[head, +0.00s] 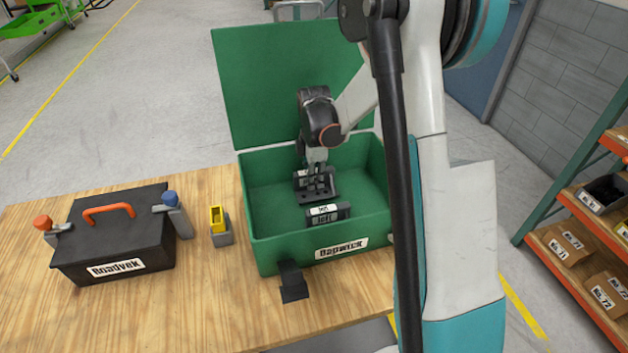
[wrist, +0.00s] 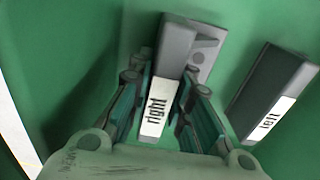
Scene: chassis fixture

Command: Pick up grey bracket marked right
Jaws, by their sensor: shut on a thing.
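The grey bracket marked right (wrist: 157,108) is between the fingers of my gripper (wrist: 158,125) in the wrist view, its white label facing the camera. My gripper (head: 315,178) is shut on it, reaching down into the open green box (head: 262,225). In the head view the held bracket (head: 318,193) is partly hidden by the fingers. I cannot tell whether it touches the box floor. A second grey bracket marked left (wrist: 275,95) lies to the right in the wrist view. In the head view this left bracket (head: 327,216) is near the box's front wall.
The green box's raised lid (head: 285,85) stands behind my gripper, and its walls surround it. A black toolbox (head: 115,235) and a yellow-and-grey item (head: 219,225) stand to the left on the wooden table (head: 215,290). A black bracket-like piece (head: 292,282) is at the box's front.

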